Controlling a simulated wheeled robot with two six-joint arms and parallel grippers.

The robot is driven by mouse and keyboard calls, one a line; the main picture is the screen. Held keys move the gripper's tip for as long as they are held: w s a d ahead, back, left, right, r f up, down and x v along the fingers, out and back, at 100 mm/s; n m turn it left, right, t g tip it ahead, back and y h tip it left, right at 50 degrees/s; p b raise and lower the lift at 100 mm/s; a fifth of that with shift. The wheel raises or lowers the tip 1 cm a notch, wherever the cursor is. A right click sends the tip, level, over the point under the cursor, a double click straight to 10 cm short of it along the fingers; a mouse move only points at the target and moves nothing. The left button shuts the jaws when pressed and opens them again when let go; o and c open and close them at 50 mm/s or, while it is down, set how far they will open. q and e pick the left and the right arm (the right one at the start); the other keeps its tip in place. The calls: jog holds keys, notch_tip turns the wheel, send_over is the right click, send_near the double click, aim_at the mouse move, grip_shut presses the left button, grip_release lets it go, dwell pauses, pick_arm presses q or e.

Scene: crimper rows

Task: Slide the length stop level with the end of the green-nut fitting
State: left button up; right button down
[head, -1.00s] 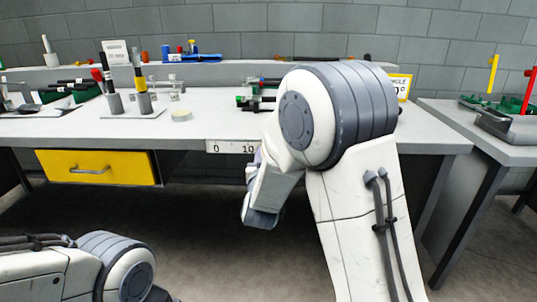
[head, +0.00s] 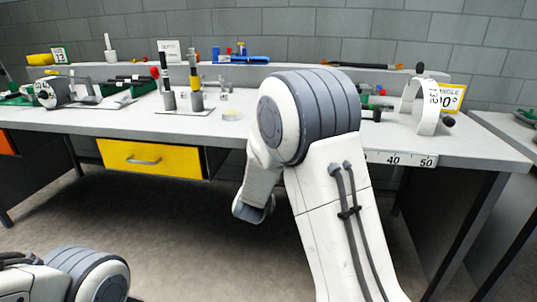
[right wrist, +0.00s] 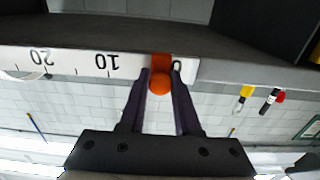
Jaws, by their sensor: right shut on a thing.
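The length stop has an orange knob (right wrist: 160,84) and block and sits on the white ruler strip (right wrist: 85,62) along the bench edge, close to the 0 mark, in the right wrist view. My right gripper (right wrist: 160,92) is shut on the knob, one dark finger on each side. In the head view my right arm hides this gripper, the stop and most of the ruler; only the 40 to 50 end (head: 405,159) shows. I cannot make out the green-nut fitting for sure; small green and red parts (head: 366,88) show just right of my arm. My left gripper is out of view.
A white ring-shaped gauge (head: 428,105) stands at the bench's right end. Upright black- and yellow-handled tools (head: 195,85) stand further left beside a round pale disc (head: 232,114). A yellow drawer (head: 150,159) is under the bench. The floor in front is clear.

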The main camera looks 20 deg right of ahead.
jog(key=c, duration=0.6)
grip_release()
jog(key=p+v, duration=0.1)
jog(key=v, duration=0.9)
jog(key=shift+s+a, duration=0.2)
